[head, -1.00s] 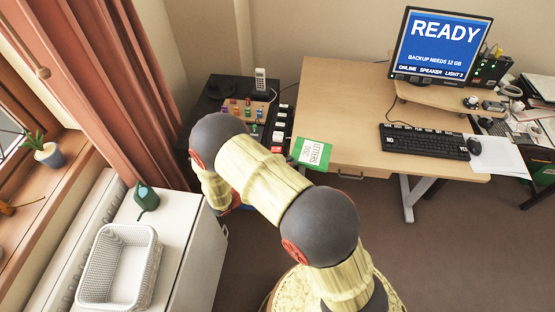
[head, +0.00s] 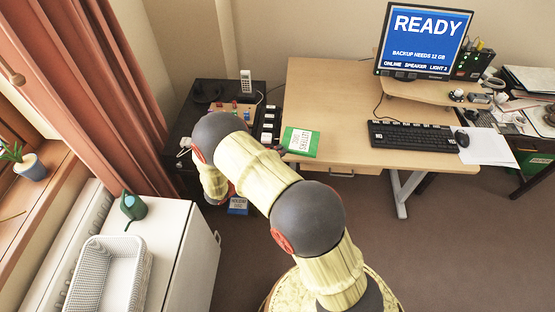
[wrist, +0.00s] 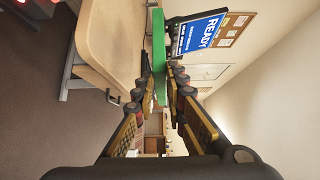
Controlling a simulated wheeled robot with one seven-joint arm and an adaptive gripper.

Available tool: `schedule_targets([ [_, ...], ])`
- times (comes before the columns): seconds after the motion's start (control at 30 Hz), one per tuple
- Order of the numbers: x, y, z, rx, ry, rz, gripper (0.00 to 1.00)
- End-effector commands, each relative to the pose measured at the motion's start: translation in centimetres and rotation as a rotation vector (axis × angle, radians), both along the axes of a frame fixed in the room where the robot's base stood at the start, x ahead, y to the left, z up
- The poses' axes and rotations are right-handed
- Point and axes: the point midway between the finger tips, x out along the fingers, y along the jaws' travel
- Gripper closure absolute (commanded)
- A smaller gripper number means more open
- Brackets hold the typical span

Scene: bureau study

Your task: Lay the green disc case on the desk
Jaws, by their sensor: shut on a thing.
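The green disc case (head: 300,142) has a white label with printed text. In the head view it shows over the front left corner of the desk (head: 340,118). In the wrist view the case (wrist: 159,50) appears edge-on between the fingers, its flat sides roughly parallel to the desk top (wrist: 112,40). A gap shows between case and desk there, so it seems held above the surface. My gripper (wrist: 160,88) is shut on the case. In the head view my arm partly hides the gripper.
A keyboard (head: 412,135), mouse (head: 462,138), paper (head: 486,148) and a monitor (head: 425,38) reading READY occupy the desk's right side. The desk's middle is clear. A blue item (head: 238,206) lies low beside my arm.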

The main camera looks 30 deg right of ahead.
Motion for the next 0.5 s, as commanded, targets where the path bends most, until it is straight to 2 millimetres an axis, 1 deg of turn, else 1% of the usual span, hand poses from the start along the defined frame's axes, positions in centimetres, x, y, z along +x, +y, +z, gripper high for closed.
schedule_targets([
  [0.33, 2.5, -1.7, -1.0, 0.000, -0.001, 0.000, 1.00],
  [0.5, 2.4, -1.6, -2.8, -0.001, 0.001, 0.001, 1.00],
])
